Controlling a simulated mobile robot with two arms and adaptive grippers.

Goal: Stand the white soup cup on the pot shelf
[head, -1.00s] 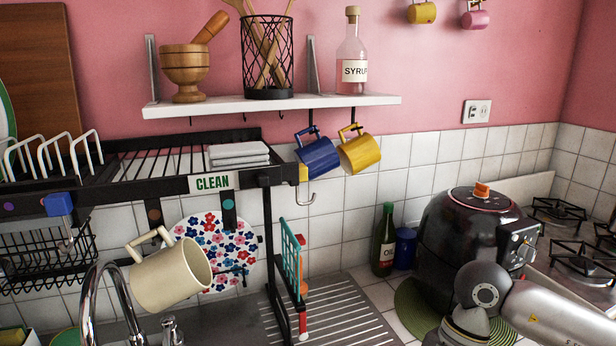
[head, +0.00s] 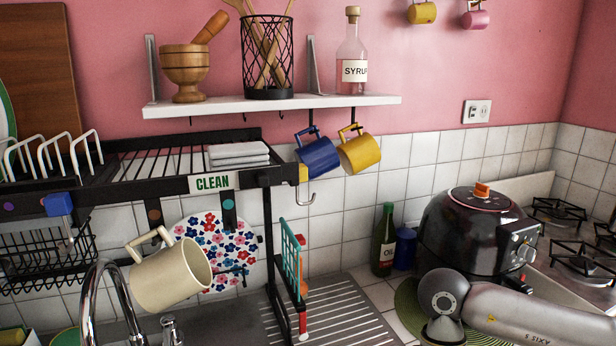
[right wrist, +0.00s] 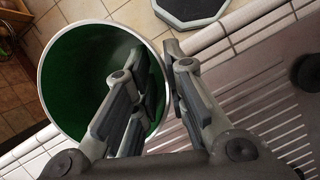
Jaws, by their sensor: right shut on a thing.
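The white soup cup (right wrist: 80,85) shows in the right wrist view as a round cup with a pale rim and dark green inside. My right gripper (right wrist: 157,60) is shut on its wall, one finger inside and the other outside. The cup and this gripper are outside the head view, where only my right arm shows at lower right. The black slatted shelf (head: 165,163), which I take for the pot shelf, stands at left, marked CLEAN. Its slats are bare left of a folded white stack (head: 238,154). My left gripper is not in view.
A white wall shelf (head: 370,100) above holds a mortar, utensil basket and syrup bottle. Blue (head: 318,157) and yellow (head: 361,153) mugs hang beneath it. A cream mug (head: 168,280) hangs tilted below the slats. A black air fryer (head: 470,235) and oil bottle (head: 384,240) stand at right.

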